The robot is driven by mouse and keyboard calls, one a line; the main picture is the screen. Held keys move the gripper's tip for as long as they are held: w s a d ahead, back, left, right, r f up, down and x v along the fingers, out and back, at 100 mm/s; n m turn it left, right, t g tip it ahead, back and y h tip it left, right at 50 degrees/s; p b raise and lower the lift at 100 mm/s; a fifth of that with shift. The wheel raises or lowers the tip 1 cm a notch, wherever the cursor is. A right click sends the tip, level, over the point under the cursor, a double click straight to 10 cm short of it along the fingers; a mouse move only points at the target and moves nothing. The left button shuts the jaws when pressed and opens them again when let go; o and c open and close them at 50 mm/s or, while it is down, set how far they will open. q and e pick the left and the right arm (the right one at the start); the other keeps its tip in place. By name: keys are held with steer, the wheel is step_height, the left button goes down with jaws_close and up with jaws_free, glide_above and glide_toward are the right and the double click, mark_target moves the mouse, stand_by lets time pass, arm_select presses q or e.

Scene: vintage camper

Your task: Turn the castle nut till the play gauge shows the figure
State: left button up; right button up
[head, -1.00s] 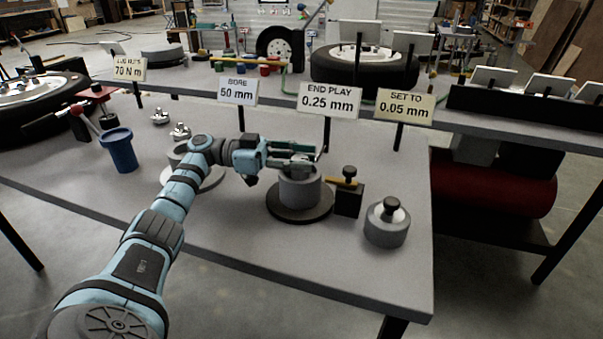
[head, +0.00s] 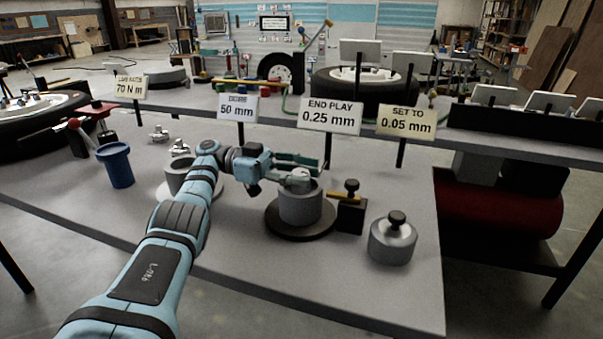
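A grey cylindrical hub (head: 301,208) stands on a dark round base (head: 283,229) at the middle of the bench. My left gripper (head: 300,170) reaches in from the left, with its fingers at the hub's top. The fingers look spread one behind the other, but I cannot tell whether they touch anything. The castle nut is not distinguishable at the hub's top. The play gauge sign (head: 331,116) reads END PLAY 0.25 mm. The sign beside it (head: 406,122) reads SET TO 0.05 mm. My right gripper is not in view.
A black block with a brass-coloured bar and knob (head: 351,216) stands close right of the hub. A grey knobbed weight (head: 392,242) is farther right, near the bench edge. A blue cup (head: 116,165) and another grey hub (head: 180,183) stand left. The bench front is clear.

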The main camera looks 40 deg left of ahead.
mark_target(301, 172)
arm_select(q)
steer(key=shift+o, duration=0.2)
step_height(301, 172, up, 10)
steer(key=shift+r, duration=0.1)
stand_by(0.3)
